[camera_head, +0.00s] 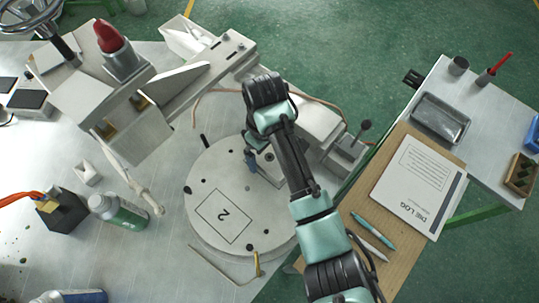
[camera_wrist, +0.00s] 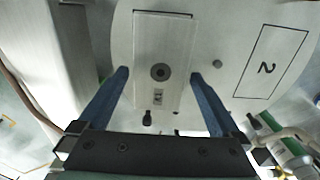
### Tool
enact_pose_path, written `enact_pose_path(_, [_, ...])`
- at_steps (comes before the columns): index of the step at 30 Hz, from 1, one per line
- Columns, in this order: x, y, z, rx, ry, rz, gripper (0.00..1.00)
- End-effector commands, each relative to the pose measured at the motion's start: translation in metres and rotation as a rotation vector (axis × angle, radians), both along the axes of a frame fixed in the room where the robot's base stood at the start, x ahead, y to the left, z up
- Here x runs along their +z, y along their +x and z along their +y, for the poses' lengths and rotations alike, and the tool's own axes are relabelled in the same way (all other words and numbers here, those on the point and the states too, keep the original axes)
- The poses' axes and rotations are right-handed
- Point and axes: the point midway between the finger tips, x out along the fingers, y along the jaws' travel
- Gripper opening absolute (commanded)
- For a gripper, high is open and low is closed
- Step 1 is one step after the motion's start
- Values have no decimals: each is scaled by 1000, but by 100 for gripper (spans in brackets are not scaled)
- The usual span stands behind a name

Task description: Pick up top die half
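The top die half, a pale grey rectangular block with a dark round hole and a small marking, lies on the round plate in the wrist view (camera_wrist: 160,45). In the head view the die half (camera_head: 271,171) is partly hidden by my arm. My gripper (camera_wrist: 160,76) is open and empty, pointing down, with one blue finger beside each long edge of the die half. The gaps look small, and I cannot tell whether the fingers are level with the block. In the head view my gripper (camera_head: 251,160) shows only partly. I cannot see a separate lower die half.
The round plate (camera_head: 207,190) bears a framed "2" and several dark pegs. The injection machine (camera_head: 150,125) stands at upper left.

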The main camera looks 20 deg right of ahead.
Motion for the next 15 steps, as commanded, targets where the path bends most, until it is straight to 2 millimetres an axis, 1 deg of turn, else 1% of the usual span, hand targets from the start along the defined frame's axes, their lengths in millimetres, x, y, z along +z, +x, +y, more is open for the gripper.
enact_pose_path(1, [0, 0, 0, 0, 0, 0, 91])
enact_pose_path(2, [0, 0, 0, 0, 0, 0, 86])
enact_pose_path(6, [0, 0, 0, 0, 0, 0, 60])
enact_pose_path(14, [1, 0, 0, 0, 1, -1, 14])
enact_pose_path(15, [1, 0, 0, 0, 1, -1, 6])
